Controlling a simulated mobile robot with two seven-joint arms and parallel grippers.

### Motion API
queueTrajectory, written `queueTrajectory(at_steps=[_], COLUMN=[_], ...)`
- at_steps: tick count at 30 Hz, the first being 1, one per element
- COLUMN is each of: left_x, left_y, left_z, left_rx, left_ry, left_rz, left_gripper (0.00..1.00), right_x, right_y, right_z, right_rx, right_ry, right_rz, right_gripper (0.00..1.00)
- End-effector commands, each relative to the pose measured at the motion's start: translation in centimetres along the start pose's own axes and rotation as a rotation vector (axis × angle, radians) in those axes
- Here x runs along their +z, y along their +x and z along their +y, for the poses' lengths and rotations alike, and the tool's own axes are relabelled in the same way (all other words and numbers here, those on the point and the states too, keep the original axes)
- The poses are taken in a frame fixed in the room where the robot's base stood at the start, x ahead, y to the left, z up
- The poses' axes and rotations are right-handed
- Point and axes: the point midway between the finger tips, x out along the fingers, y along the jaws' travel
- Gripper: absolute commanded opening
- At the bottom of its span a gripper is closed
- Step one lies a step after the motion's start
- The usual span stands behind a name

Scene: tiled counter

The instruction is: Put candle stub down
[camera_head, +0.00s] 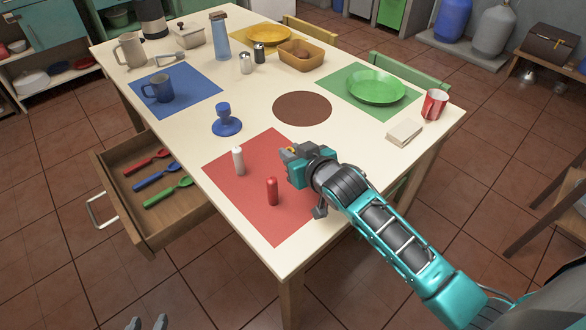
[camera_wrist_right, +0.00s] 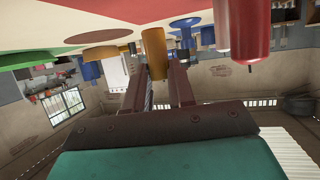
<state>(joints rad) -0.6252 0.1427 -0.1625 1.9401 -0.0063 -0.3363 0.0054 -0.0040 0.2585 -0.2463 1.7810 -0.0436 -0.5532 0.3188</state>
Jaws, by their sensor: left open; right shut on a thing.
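My right gripper (camera_head: 290,153) is over the right edge of the red mat (camera_head: 245,207). It is shut on the candle stub, a small amber-yellow cylinder (camera_head: 292,149), mostly hidden by the gripper in the head view. In the right wrist view the stub (camera_wrist_right: 154,52) shows at the fingertips (camera_wrist_right: 160,72), and the scene looks upside down. Whether the stub touches the table is unclear. My left gripper (camera_head: 146,323) is open and empty at the bottom edge of the head view, away from the table; only its fingertips show.
A red bottle (camera_head: 272,192) and a white bottle (camera_head: 238,160) stand on the red mat. A blue stand (camera_head: 226,126) is behind them. A brown round mat (camera_head: 302,108) is bare. An open drawer (camera_head: 145,178) with several utensils juts out left.

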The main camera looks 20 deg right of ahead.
Motion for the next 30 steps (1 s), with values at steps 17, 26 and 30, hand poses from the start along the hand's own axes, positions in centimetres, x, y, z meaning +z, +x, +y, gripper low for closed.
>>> queueTrajectory(at_steps=[17, 26, 30], left_x=[0.8, 1.1, 1.3], left_y=[0.6, 0.8, 0.9], left_z=[0.0, 0.0, 0.0], left_rx=[0.0, 0.0, 0.0], left_ry=[0.0, 0.0, 0.0], left_rz=[0.0, 0.001, 0.001], left_gripper=[0.43, 0.43, 0.43], right_x=[4.0, 4.9, 5.5], right_y=[1.6, 1.9, 2.1], right_z=[0.0, 0.0, -0.1], right_rx=[0.0, 0.0, -0.001], right_ry=[-0.001, 0.0, 0.0], right_rz=[-0.001, -0.003, -0.007], right_gripper=[0.0, 0.0, 0.0])
